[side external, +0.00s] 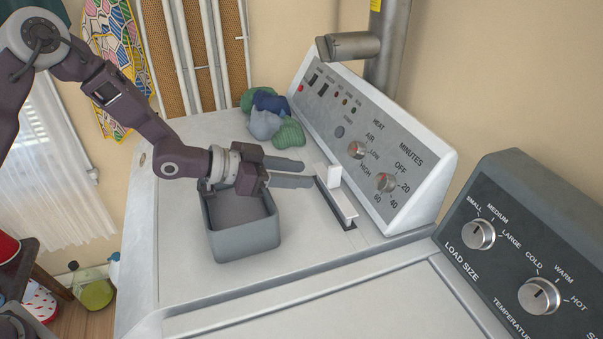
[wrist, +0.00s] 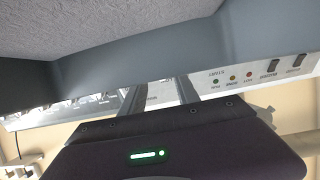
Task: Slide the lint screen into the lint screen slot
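The lint screen (side external: 344,204) is a white bar with an upright white tab at its far end, on the dryer top in the side view. It lies along the dark-edged lint screen slot (side external: 328,204); how deep it sits cannot be told. My gripper (side external: 308,174) is level, just left of the tab, with its two fingers spread and pointing at the control panel. Nothing shows between the fingers, and they look apart from the tab. In the wrist view the spread fingers (wrist: 161,92) also show; the screen and slot cannot be made out there.
A grey open bin (side external: 245,242) stands on the dryer top below my wrist; its grey surfaces fill the upper wrist view. Crumpled cloths (side external: 270,120) lie behind the gripper. The sloped control panel (side external: 375,150) rises close beyond the slot. The dryer top's front left is clear.

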